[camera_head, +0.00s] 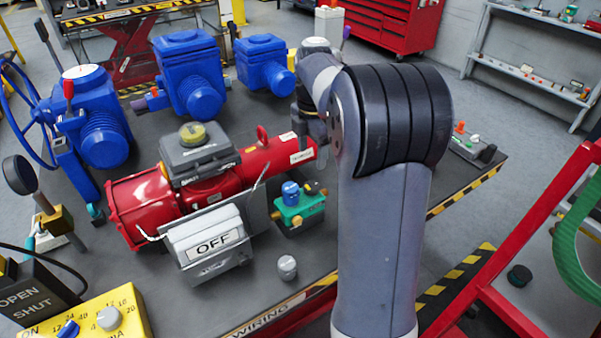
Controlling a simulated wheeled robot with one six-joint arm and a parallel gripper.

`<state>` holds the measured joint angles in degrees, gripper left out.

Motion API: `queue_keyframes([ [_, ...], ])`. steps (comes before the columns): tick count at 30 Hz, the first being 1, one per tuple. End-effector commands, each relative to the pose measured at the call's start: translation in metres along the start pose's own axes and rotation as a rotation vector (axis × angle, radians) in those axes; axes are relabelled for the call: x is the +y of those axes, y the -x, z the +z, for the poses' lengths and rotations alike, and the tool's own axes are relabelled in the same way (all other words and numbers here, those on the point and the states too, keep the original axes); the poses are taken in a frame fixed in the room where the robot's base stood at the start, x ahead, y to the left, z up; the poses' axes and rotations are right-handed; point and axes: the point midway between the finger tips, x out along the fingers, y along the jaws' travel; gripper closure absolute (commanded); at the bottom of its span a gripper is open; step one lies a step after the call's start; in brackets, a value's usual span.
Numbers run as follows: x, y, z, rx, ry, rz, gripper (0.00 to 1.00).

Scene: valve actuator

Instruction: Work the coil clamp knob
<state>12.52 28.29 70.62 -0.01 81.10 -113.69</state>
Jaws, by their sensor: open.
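A small green valve block (299,211) stands on the dark bench top, right of the red actuator. A blue knob-like cap (290,192) and a dark knob (312,187) sit on it. No label shows which part is the coil clamp knob. A grey knob-shaped piece (287,267) stands alone on the bench in front. My gripper (314,127) is partly seen as dark parts beyond my arm, above the right end of the red actuator. It is open and apart from the green block; its fingertips are largely hidden.
The red actuator (268,168) with its OFF box (211,247) fills the bench's middle. Blue actuators (188,80) stand behind. A yellow control box (105,318) is at front left. My arm hides part of the bench's right side. A red frame (525,240) stands at right.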

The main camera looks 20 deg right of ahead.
Motion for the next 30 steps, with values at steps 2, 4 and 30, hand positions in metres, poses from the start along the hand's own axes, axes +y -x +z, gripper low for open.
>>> queue_keyframes([
  [2,-0.001,-0.009,0.0,0.002,0.001,-0.004,0.38],
  [4,-0.001,-0.02,0.0,0.002,0.0,-0.005,0.38],
  [30,-0.001,-0.104,-0.001,0.0,-0.002,0.0,0.38],
])
